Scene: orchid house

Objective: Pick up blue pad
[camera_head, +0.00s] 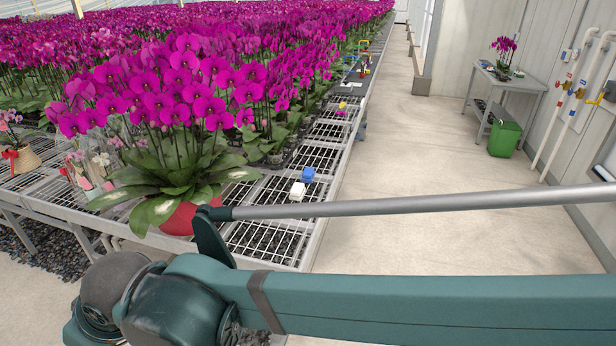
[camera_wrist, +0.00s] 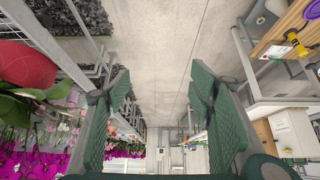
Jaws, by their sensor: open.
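A small blue pad (camera_head: 308,174) lies on the wire-mesh bench (camera_head: 262,240), near its right edge and just behind a small white block (camera_head: 298,190). My gripper (camera_wrist: 160,75) shows in the wrist view with its two green fingers wide apart and nothing between them. Bare floor shows beyond them. The blue pad cannot be made out in the wrist view, and my gripper is outside the head view, so their distance cannot be told.
A large orchid in a red pot (camera_head: 178,217) stands left of the pad, with dense orchids behind. My arm crosses the foreground. The aisle floor (camera_head: 405,150) is clear. A grey table (camera_head: 507,82) and green bin (camera_head: 505,138) stand at the right wall.

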